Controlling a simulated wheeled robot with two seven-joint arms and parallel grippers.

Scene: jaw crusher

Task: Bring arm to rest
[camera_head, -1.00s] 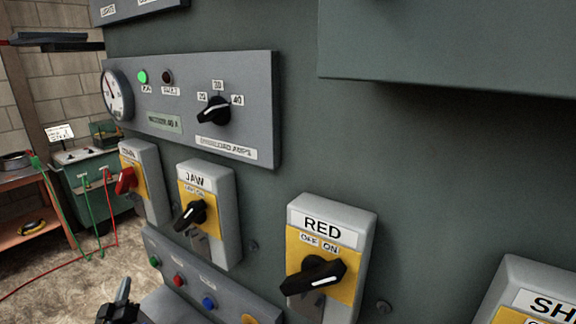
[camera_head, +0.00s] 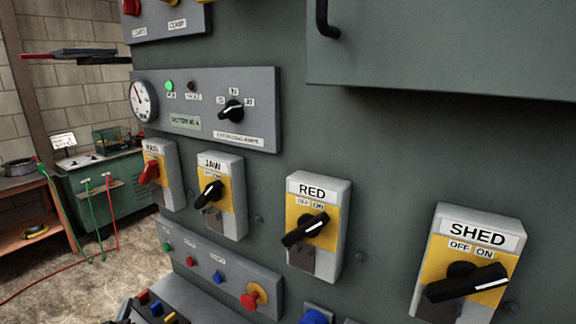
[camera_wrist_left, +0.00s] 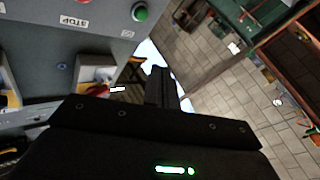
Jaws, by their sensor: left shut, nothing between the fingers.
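My left gripper (camera_wrist_left: 162,88) shows in the left wrist view with its black fingers together and nothing between them. My right gripper is not in view.
The green cabinet (camera_head: 290,130) carries rotary switches labelled JAW (camera_head: 210,190), RED (camera_head: 306,228) and SHED (camera_head: 467,270), above a sloped button panel (camera_head: 215,270). A cabinet handle (camera_head: 325,20) juts out at the top. A green bench (camera_head: 105,195) with cables stands left. Floor between is open.

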